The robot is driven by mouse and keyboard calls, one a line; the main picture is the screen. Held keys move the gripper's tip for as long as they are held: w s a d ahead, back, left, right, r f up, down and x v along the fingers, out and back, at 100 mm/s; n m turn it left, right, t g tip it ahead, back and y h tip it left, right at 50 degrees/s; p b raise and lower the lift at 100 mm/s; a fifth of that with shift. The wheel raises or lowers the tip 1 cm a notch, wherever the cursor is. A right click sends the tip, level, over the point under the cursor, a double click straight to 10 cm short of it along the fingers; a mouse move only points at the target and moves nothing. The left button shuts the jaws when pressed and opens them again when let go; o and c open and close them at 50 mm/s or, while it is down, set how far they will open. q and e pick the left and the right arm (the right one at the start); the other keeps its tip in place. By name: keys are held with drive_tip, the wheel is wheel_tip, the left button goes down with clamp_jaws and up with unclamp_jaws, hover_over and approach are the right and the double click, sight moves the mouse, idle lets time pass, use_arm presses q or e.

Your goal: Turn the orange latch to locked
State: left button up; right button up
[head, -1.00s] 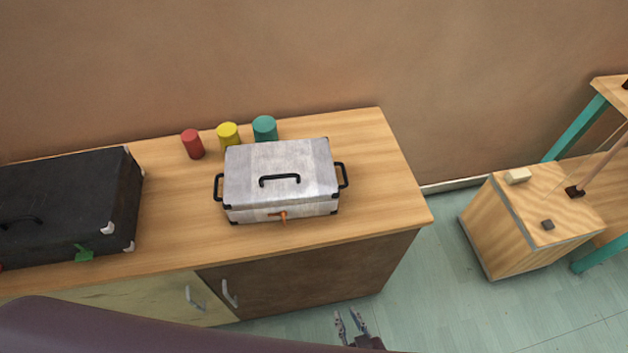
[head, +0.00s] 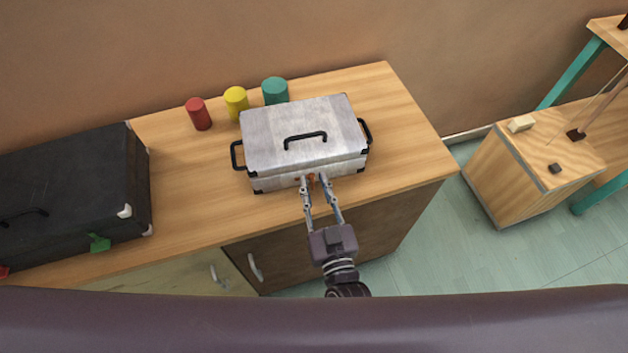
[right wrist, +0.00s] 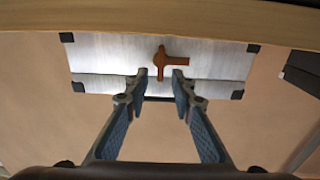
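The orange latch (head: 311,178) is on the front of the silver case (head: 290,125), which stands shut on the wooden counter. In the right wrist view the latch (right wrist: 161,60) has an upright bar and a short arm to the right. My right gripper (head: 315,180) is at the case front, open. In the right wrist view its fingertips (right wrist: 160,74) are on either side of the upright bar's lower part, with gaps visible; I cannot tell if either touches. My left gripper is not in view.
A black case (head: 65,195) with a green latch (head: 98,242) stands to the left. Red (head: 198,114), yellow (head: 236,103) and teal (head: 275,91) cylinders stand behind the silver case. The counter's right end (head: 415,150) is clear.

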drive_tip(key=shift+w+a, duration=0.1)
drive_tip(key=shift+w, duration=0.35)
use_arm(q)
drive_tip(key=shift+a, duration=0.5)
use_arm(e)
drive_tip(key=shift+c, duration=0.6)
clamp_jaws()
